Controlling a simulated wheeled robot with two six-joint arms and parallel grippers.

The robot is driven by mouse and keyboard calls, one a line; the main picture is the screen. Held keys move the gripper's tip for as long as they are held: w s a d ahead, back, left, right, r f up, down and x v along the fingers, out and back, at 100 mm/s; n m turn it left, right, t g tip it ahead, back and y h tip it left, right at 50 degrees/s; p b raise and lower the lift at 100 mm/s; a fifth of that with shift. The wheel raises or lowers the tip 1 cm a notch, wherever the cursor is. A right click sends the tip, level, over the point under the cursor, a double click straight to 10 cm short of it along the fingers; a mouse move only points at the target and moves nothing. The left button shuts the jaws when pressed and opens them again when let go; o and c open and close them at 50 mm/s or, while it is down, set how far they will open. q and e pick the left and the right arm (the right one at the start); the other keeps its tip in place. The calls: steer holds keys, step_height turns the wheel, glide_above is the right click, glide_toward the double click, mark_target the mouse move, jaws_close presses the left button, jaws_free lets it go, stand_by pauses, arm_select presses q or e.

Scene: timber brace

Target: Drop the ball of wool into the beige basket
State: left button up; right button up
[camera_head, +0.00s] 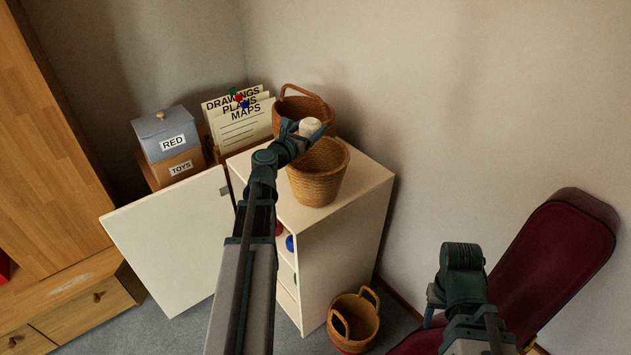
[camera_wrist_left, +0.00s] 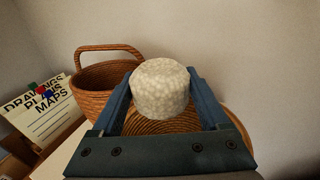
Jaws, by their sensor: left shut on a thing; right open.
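A whitish ball of wool (camera_head: 310,126) with a bumpy surface is held in my left gripper (camera_head: 308,128). In the left wrist view the wool (camera_wrist_left: 160,88) sits between the two blue fingers, which are shut on it. The beige basket (camera_head: 318,176) stands upright on the white cabinet top. The wool is above this basket, near its back rim in the head view; the basket's coiled inside (camera_wrist_left: 200,124) shows behind the wool in the wrist view. My right gripper (camera_head: 432,305) is low at the right, mostly hidden behind its own wrist, and empty.
A browner handled basket (camera_head: 302,112) stands close behind the beige one. The white cabinet (camera_head: 350,225) has its door (camera_head: 170,240) open. Another handled basket (camera_head: 355,322) is on the floor. Boxes and paper folders (camera_head: 240,120) stand at left.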

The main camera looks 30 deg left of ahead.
arm_select(q)
step_height(320, 180, down, 2)
steer(key=shift+f+b, duration=0.15)
steer(key=shift+b, duration=0.55)
arm_select(e)
step_height(320, 180, down, 2)
steer(key=shift+f, duration=0.1)
arm_select(q)
steer(key=o, duration=1.2)
steer(key=shift+o, duration=0.2)
steer(key=shift+s, duration=0.1)
